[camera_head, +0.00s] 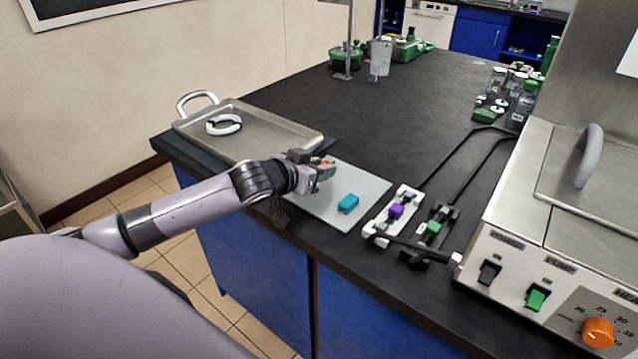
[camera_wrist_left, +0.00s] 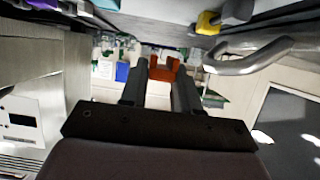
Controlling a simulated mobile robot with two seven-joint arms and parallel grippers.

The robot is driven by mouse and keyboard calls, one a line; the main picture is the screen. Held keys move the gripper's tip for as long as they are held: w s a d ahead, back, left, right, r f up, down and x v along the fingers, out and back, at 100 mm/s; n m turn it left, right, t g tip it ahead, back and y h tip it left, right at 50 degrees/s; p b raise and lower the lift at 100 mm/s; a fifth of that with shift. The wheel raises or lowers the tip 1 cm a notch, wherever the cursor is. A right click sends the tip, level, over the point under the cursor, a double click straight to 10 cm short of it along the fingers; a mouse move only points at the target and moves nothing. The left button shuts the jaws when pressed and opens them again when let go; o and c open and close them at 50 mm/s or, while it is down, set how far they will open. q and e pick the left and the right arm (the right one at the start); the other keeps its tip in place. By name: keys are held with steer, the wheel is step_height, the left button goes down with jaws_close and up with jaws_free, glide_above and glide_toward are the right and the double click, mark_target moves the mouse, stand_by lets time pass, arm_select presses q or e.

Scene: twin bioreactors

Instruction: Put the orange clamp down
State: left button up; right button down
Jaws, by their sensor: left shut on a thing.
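The orange clamp (camera_head: 327,162) is mostly hidden by my left gripper in the head view. In the left wrist view the orange clamp (camera_wrist_left: 163,70) shows between the fingertips. My left gripper (camera_head: 322,172) is shut on it, over the far left part of the grey mat (camera_head: 338,180). I cannot tell whether the clamp touches the mat. A blue clamp (camera_head: 348,204) lies on the mat, to the right of the gripper. My right gripper is not in view.
A metal tray (camera_head: 290,128) with a white ring (camera_head: 224,125) stands to the left. Right of the mat are a purple clamp (camera_head: 396,211) and a green clamp (camera_head: 433,228) at tubing holders. A metal bath with an orange knob (camera_head: 598,333) stands at right.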

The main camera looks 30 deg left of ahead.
arm_select(q)
step_height(320, 180, up, 14)
steer(key=s+d+f+n+y, duration=0.1)
steer(key=s+d+f, duration=1.1)
steer(key=s+d, duration=0.1)
steer(key=shift+s+p, duration=0.35)
steer(key=shift+s, duration=0.35)
